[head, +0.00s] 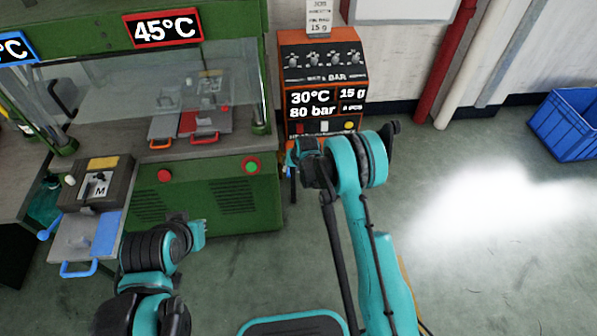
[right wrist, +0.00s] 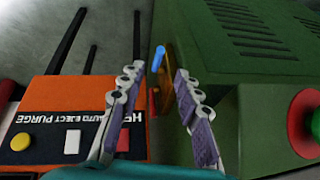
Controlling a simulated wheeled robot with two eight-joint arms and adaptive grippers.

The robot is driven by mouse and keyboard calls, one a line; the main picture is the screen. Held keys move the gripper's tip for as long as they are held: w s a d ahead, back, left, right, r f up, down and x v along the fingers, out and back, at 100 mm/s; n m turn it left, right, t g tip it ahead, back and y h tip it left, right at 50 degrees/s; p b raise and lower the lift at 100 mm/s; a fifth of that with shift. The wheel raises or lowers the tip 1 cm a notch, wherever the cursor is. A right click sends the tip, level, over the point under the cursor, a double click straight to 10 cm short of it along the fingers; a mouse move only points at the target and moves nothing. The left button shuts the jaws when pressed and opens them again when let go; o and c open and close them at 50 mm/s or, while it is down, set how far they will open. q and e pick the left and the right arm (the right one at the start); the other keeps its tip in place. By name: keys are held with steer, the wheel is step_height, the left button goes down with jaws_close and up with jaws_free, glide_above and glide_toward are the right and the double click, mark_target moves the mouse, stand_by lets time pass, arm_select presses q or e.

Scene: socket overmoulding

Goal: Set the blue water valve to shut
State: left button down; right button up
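The blue water valve handle (right wrist: 158,58) shows in the right wrist view as a small blue lever beside the green machine, with a yellow-orange part just below it. My right gripper (right wrist: 158,74) is open and empty; the handle appears between and beyond its two fingertips. I cannot tell the remaining distance. In the head view my right gripper (head: 293,172) is low between the green press and the orange machine, and the valve is not clearly visible there.
The green press (head: 215,195) stands close on one side, with red and green buttons. The orange machine (head: 323,75) stands on the other, so the gap is narrow. A blue crate (head: 567,125) and free floor lie right.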

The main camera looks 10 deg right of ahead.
mark_target(289, 173)
steer(key=b+x, duration=0.3)
steer(key=x, duration=0.5)
steer(key=shift+f, duration=0.15)
jaws_close()
